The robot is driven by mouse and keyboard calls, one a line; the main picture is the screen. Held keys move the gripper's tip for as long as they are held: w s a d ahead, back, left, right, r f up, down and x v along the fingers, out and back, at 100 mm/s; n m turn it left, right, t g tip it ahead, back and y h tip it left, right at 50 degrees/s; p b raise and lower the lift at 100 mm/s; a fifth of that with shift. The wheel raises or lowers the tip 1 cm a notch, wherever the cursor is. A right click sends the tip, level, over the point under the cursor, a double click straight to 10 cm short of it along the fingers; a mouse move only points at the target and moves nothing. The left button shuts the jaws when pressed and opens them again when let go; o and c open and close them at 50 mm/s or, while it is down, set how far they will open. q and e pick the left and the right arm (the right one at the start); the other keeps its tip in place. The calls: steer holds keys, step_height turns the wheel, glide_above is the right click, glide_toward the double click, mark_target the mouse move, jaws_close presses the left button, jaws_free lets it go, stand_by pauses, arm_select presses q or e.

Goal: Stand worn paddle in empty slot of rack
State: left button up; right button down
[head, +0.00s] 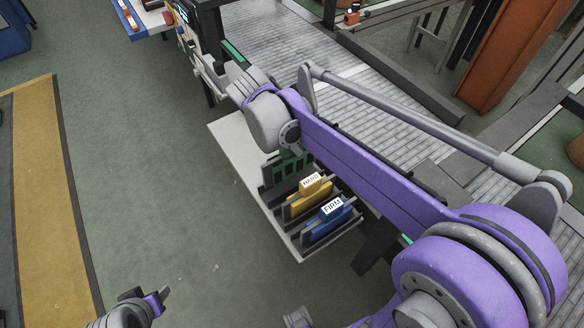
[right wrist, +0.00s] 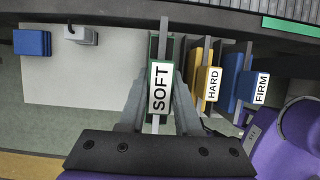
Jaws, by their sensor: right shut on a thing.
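My right gripper (right wrist: 158,115) is shut on a green paddle (right wrist: 170,48) with a white label reading SOFT; no wear can be made out on it. In the head view the green paddle (head: 287,168) shows below my right wrist, at the far end of the rack, while the fingers are hidden. The rack (head: 298,245) has grey dividers and holds a yellow HARD paddle (head: 307,195) and a blue FIRM paddle (head: 328,220). The SOFT paddle lines up beside the HARD one; I cannot tell whether it is seated. My left gripper (head: 148,299) is at the bottom left, its jaws unclear.
A blue block (right wrist: 32,43) and a small grey item (right wrist: 80,35) lie on the pale board (right wrist: 90,85), left of the rack. A roller conveyor (head: 290,40) runs behind the rack. The green floor to the left is free.

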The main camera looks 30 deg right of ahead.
steer(key=shift+d+f, duration=0.1)
steer(key=shift+f, duration=3.2)
steer(key=shift+f+b, duration=0.2)
steer(key=shift+b, duration=0.1)
steer(key=c, duration=0.6)
jaws_free()
steer(key=shift+r, duration=0.1)
steer(key=p+v, duration=0.1)
steer(key=v, duration=1.1)
steer(key=shift+r, duration=0.2)
